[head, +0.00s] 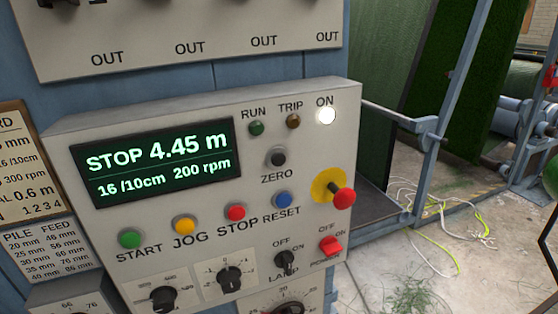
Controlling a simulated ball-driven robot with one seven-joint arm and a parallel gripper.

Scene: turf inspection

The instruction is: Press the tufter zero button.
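The zero button (275,157) is a small dark grey round button on the tufter control panel (190,120), with the word ZERO printed below it. It sits right of the green-lit display (158,161), which reads STOP 4.45 m, 16 /10cm, 200 rpm. The ON lamp (326,115) glows white; the RUN lamp (256,128) and TRIP lamp (293,121) look unlit. My gripper does not show in the head view, so its state and its distance from the button cannot be seen.
Below are the green START (130,239), yellow JOG (183,224), red STOP (236,212) and blue RESET (283,200) buttons. A red mushroom knob (343,198) on a yellow plate sticks out at right. Loose cables (462,228) lie on the floor.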

